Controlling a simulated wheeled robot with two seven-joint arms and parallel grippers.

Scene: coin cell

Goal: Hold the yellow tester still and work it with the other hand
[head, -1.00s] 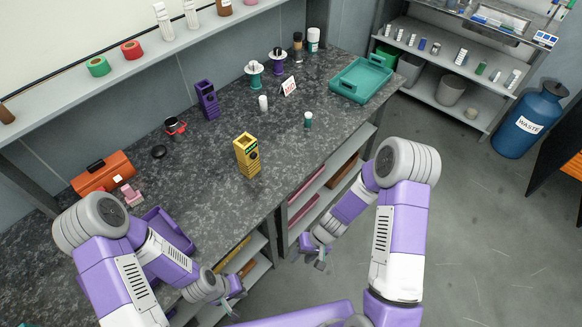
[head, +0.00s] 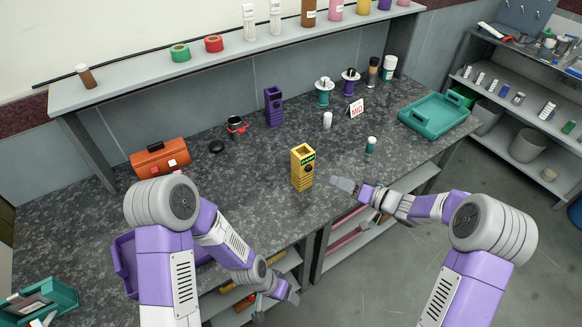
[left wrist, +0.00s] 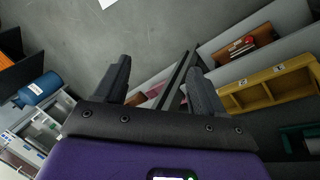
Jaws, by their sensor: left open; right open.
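The yellow tester (head: 302,168) stands upright on the dark speckled counter near its front edge, in the middle of the head view. It has an open top and a dark panel with green on its face. My right gripper (head: 343,184) is just right of the tester, pointing at it from the counter's front edge, apart from it and empty. My left gripper (head: 275,308) is low in front of the counter, below and left of the tester. In the left wrist view its two dark fingers (left wrist: 158,85) are spread with nothing between them.
A purple holder (head: 274,106) stands behind the tester. A small teal-capped bottle (head: 371,145) and a white bottle (head: 327,120) stand to the right. A teal tray (head: 437,112) is farther right, an orange toolbox (head: 160,157) at left. The counter around the tester is clear.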

